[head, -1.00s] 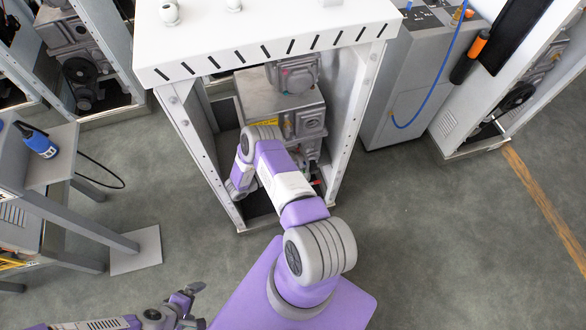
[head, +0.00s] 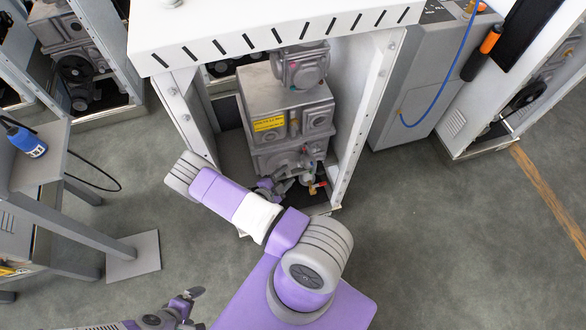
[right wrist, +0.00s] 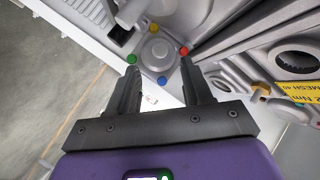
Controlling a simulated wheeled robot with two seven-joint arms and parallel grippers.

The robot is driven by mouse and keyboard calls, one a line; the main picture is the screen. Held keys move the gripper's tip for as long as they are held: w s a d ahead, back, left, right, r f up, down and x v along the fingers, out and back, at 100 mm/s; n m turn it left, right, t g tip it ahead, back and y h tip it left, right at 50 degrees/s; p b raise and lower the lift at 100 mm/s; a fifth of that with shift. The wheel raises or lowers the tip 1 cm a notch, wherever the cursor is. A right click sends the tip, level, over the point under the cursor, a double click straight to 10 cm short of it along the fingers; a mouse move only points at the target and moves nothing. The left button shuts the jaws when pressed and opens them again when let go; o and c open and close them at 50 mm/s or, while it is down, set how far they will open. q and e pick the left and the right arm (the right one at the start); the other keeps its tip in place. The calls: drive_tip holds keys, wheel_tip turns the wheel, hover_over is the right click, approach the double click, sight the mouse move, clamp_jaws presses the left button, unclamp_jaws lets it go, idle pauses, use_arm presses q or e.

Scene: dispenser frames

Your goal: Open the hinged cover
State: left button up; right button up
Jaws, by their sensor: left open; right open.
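The dispenser's grey pump unit (head: 288,105) stands inside an open white frame (head: 180,120). A squarish grey part with a round boss (right wrist: 157,52) and green, red, blue and yellow dots is ahead of my right gripper (right wrist: 160,72) in the right wrist view. That gripper is open with nothing visible between its fingers. I cannot tell which part is the hinged cover. My left gripper (head: 197,308) is open and empty at the bottom left.
The frame's white top (head: 270,28) overhangs the pump unit, and its posts stand on both sides. A grey cabinet (head: 425,85) with a blue hose is to the right. Floor in front is clear.

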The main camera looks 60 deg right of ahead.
sight(297, 165)
drive_tip(key=b+x, duration=0.1)
drive_tip(key=x, duration=0.4)
drive_tip(key=shift+d+f, duration=0.1)
drive_tip(key=shift+d, duration=0.2)
clamp_jaws()
